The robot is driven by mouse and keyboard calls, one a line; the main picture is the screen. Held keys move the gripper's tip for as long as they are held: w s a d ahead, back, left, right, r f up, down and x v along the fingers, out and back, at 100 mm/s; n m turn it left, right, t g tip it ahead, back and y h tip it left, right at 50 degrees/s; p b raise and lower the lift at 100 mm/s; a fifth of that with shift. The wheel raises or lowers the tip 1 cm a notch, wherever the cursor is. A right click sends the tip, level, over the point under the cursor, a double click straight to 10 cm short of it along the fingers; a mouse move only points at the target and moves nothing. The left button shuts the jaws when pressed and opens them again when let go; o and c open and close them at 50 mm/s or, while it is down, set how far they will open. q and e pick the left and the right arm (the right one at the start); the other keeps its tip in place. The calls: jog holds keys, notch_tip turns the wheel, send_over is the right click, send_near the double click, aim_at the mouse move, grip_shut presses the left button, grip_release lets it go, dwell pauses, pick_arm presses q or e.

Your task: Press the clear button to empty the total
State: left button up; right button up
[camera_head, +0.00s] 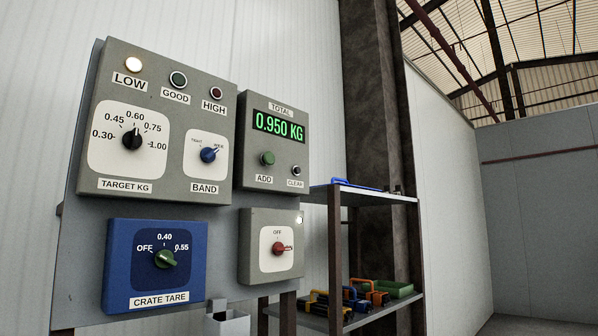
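The clear button (296,170) is a small dark round button above its CLEAR label, at the lower right of the grey TOTAL box (250,178). The green ADD button (267,158) is to its left. The display (279,125) above them reads 0.950 KG in green. Nothing covers the clear button. Neither of my grippers shows in the head view.
The LOW lamp (134,65) is lit. A shelf unit (333,250) with tools stands right of the panel.

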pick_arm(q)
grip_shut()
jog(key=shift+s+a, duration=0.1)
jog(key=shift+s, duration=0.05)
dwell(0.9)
